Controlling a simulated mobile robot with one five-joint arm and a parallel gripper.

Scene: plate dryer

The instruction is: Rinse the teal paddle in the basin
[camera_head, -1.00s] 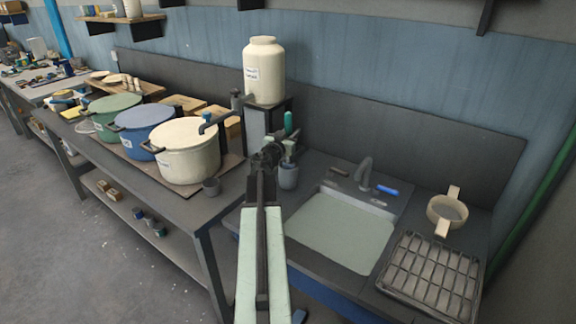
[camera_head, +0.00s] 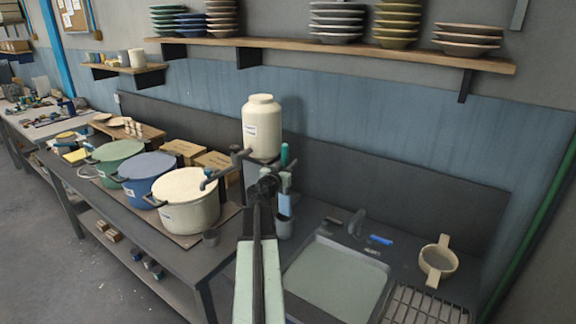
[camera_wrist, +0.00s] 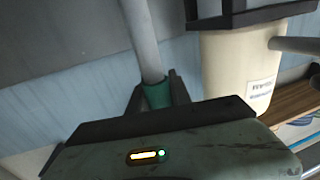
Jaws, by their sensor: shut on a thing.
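The teal paddle (camera_head: 285,154) stands roughly upright behind the end of my arm, its teal top above my gripper (camera_head: 284,168). My gripper is shut on it. In the wrist view, the fingers close on its teal part (camera_wrist: 156,97) and a pale grey shaft runs away from them. A small grey cup (camera_head: 284,227) stands just below the paddle; I cannot tell if the lower end is still inside it. The basin (camera_head: 335,280), with a pale green surface, lies to the right of my gripper.
A grey tap (camera_head: 356,222) and a blue handle (camera_head: 381,240) stand behind the basin. A cream two-handled strainer (camera_head: 438,262) and a wire rack (camera_head: 425,305) are at the right. A cream jar (camera_head: 262,128) and pots (camera_head: 188,200) are at the left.

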